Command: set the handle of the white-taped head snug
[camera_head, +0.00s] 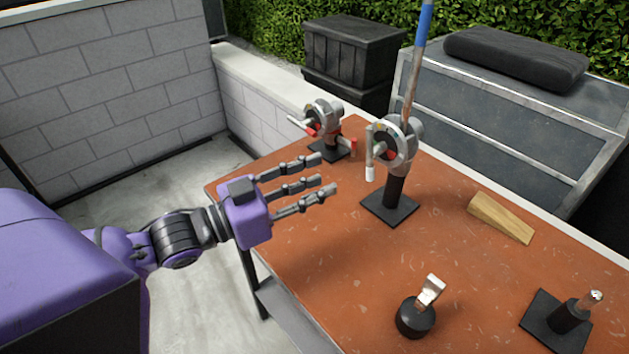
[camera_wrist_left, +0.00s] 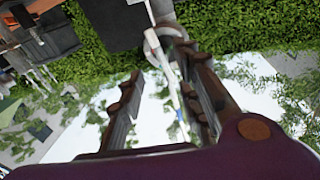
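A grey grip head (camera_head: 393,142) with a round face stands on a post with a square black base on the brown table. Its handle (camera_head: 370,163) hangs down and ends in a white tip. A rod with a blue upper part (camera_head: 422,25) rises from this head. A second grey head (camera_head: 323,118) with red parts stands farther back; which head carries white tape is not certain. My left gripper (camera_head: 326,173) is open and empty, left of the nearer head and apart from it. In the left wrist view its fingers (camera_wrist_left: 160,95) are spread, with a ring-like part and rod beyond. My right gripper is not in view.
The brown table (camera_head: 340,235) carries a wooden wedge (camera_head: 501,217), a black round-based piece with a metal plate (camera_head: 418,310) and a black-based post (camera_head: 566,315). Black crates (camera_head: 352,55) and a grey case (camera_head: 500,110) stand behind. The table's front left is clear.

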